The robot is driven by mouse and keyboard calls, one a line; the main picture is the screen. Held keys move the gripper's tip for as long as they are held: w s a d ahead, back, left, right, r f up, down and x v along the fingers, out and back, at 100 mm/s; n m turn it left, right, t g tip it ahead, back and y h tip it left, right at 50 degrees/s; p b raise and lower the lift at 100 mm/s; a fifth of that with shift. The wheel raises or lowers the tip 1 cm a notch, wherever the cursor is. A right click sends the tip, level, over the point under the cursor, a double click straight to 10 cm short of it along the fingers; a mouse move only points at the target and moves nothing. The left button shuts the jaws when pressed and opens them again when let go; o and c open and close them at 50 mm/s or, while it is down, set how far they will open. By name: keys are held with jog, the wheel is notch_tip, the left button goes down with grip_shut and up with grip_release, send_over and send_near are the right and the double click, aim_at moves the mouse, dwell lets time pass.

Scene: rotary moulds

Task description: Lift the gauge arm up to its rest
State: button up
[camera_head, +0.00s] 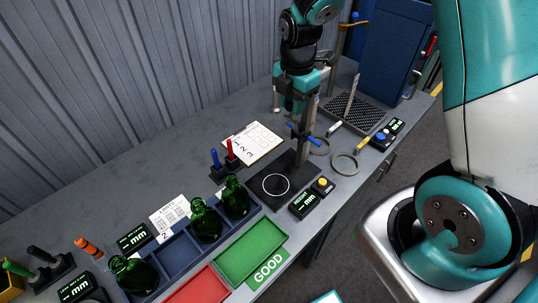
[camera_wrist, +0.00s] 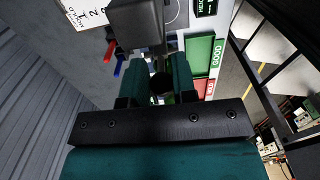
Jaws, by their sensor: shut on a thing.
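The height gauge stands on a dark base plate (camera_head: 262,200) marked with a white ring, with an upright grey column (camera_head: 304,150) behind. Blue parts show partway down this column. My gripper (camera_head: 300,92) is at the upper part of the gauge, and its body hides much of what it holds. In the wrist view my gripper (camera_wrist: 157,84) is shut on the gauge arm, whose dark round end (camera_wrist: 160,84) shows between the teal fingers. A grey block (camera_wrist: 136,24) of the gauge stands just beyond the fingers. The arm's rest cannot be made out.
Green bottles (camera_head: 205,222) stand in a blue tray left of the gauge. A green tray (camera_head: 250,252) and a red tray (camera_head: 200,288) lie in front. Blue and red pens (camera_head: 229,152), a clipboard (camera_head: 257,140) and metal rings (camera_head: 345,163) are close by. The bench's back left is clear.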

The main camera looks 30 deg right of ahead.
jog(key=shift+w+d, duration=0.2)
jog(key=shift+d, duration=0.5)
jog(key=shift+w+d, duration=0.2)
jog(key=shift+d, duration=0.45)
jog(key=shift+w+d, duration=0.2)
jog(key=shift+d, duration=0.5)
jog(key=o, duration=1.5)
jog(key=shift+r+p, duration=0.1)
jog(key=shift+p, duration=0.2)
notch_tip(320, 180, up, 7)
jog(key=p, duration=0.5)
